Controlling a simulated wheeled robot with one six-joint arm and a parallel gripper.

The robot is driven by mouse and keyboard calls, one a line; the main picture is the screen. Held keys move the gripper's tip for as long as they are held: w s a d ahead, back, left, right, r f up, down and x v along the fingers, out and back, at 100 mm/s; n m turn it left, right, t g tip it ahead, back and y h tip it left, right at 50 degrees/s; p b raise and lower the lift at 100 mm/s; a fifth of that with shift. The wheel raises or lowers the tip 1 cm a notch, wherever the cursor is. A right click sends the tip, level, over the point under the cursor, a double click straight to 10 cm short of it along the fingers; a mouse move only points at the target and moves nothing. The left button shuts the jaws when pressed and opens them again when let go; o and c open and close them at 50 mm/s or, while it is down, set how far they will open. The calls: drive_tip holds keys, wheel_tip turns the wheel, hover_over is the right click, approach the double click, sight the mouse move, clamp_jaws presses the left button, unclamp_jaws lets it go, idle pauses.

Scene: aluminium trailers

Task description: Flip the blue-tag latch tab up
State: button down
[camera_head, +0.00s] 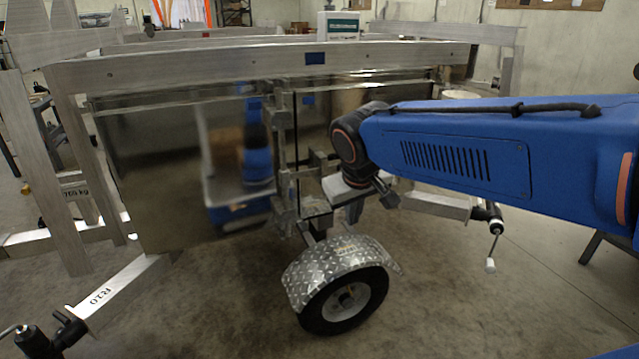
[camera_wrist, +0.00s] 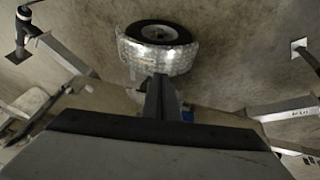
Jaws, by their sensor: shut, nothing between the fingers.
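A small blue tag (camera_head: 315,58) is on the upper aluminium rail of the trailer (camera_head: 200,68). A second blue patch below it looks like its reflection in the shiny panel. I cannot make out the latch tab itself. My gripper (camera_head: 353,212) hangs below my blue arm, in front of the trailer's middle uprights and above the wheel fender. In the wrist view my gripper's narrow fingers (camera_wrist: 161,92) are together and empty, pointing towards the fender. A small blue spot (camera_wrist: 187,115) shows just right of them, partly hidden. I cannot tell whether the fingers touch the trailer.
The wheel (camera_head: 345,302) with its diamond-plate fender (camera_head: 325,262) stands below my gripper. A drawbar marked R20 (camera_head: 105,295) sticks out at lower left. A jack with a crank (camera_head: 492,235) is at right. The concrete floor in front is clear.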

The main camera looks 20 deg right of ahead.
sight(326, 175)
drive_tip(key=w+a+h, duration=0.1)
drive_tip(key=w+a, duration=0.1)
drive_tip(key=w, duration=1)
drive_tip(key=w+a+h, duration=0.1)
drive_tip(key=w, duration=1.1)
drive_tip(key=shift+w+a+r+n+t+h, duration=0.2)
drive_tip(key=shift+a+r+n+t+h, duration=0.1)
drive_tip(key=shift+a+r+t, duration=0.1)
drive_tip(key=w+d+f, duration=0.4)
drive_tip(key=d+f, duration=0.3)
drive_tip(key=f, duration=0.1)
drive_tip(key=shift+w+d+f, duration=0.4)
drive_tip(key=shift+f, duration=0.1)
